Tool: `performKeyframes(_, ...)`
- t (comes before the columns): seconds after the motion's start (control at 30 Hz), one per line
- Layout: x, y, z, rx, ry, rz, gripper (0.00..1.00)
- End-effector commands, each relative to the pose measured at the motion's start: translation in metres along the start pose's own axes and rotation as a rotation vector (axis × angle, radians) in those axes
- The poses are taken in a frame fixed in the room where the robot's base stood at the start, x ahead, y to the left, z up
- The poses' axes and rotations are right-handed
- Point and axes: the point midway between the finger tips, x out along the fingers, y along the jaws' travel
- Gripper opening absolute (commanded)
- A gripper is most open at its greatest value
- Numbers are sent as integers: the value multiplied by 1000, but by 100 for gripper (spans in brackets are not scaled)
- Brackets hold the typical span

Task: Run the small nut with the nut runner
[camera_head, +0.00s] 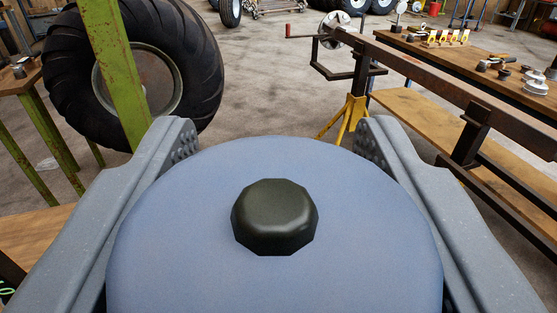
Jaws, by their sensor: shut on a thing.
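My gripper (273,138) is shut on a large blue-grey round body with a dark faceted knob in its middle, which I take to be the nut runner (190,225). One grey finger presses on its left side and one on its right. The held body fills the lower middle of the view and hides what lies right beyond it. I cannot make out the small nut.
A big tyre (135,75) stands at left behind a green post (118,85). A long axle beam (440,80) with a hub (335,28) at its far end rests on a yellow stand (352,115) at right. A workbench (480,75) holds small parts. Concrete floor (265,85) is open between.

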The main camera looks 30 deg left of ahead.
Motion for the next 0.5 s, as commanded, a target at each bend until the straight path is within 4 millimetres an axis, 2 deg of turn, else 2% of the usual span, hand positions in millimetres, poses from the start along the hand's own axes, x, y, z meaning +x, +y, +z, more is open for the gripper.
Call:
performKeyframes(0.17,-1,0,-3,3,2,1,0)
performKeyframes(0.5,0,-1,24,2,1,-1,0)
